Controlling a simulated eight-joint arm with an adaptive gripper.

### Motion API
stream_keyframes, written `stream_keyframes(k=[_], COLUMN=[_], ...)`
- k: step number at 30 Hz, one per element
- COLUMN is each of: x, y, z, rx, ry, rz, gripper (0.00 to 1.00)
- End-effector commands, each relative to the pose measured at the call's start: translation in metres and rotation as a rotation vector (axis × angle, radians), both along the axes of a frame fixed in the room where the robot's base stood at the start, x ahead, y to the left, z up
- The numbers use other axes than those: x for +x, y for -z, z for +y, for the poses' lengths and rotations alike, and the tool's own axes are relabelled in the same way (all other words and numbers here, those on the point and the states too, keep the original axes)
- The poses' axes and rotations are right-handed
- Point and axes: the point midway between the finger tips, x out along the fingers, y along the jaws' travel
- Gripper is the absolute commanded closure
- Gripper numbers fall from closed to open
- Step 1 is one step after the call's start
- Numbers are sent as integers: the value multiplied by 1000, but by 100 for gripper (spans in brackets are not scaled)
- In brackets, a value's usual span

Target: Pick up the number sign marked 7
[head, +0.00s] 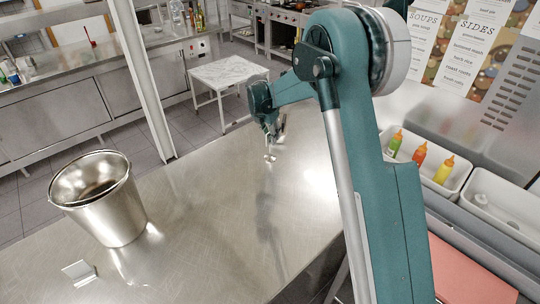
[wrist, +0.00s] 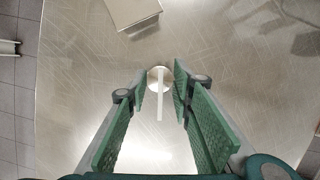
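In the wrist view, a small stand with a round metallic base (wrist: 153,74) and a thin pale upright strip (wrist: 160,105) is on the steel counter. It looks like the number sign seen edge-on from above, and no number can be read. My gripper (wrist: 160,82) is open, with green pads on the left and right of the strip and a visible gap on both sides. In the head view, my gripper (head: 272,138) is low over the counter's far part. A small pale piece of the sign (head: 269,158) shows just below it, and the rest is hidden.
A metal bucket (head: 118,215) stands on the counter (head: 200,245) at left, with a small white object (head: 78,272) in front of it. A pale boxy object (wrist: 133,12) shows ahead in the wrist view. Bins with sauce bottles (head: 419,155) are at right. The middle counter is clear.

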Motion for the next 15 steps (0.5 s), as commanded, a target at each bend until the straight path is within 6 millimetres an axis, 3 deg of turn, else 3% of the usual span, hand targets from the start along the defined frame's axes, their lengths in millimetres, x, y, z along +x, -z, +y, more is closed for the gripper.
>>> stream_keyframes(k=[9, 15], x=[7, 8], y=[31, 37], z=[-5, -6], rx=[0, 0], ry=[0, 0], rz=[0, 0], gripper=[76, 76])
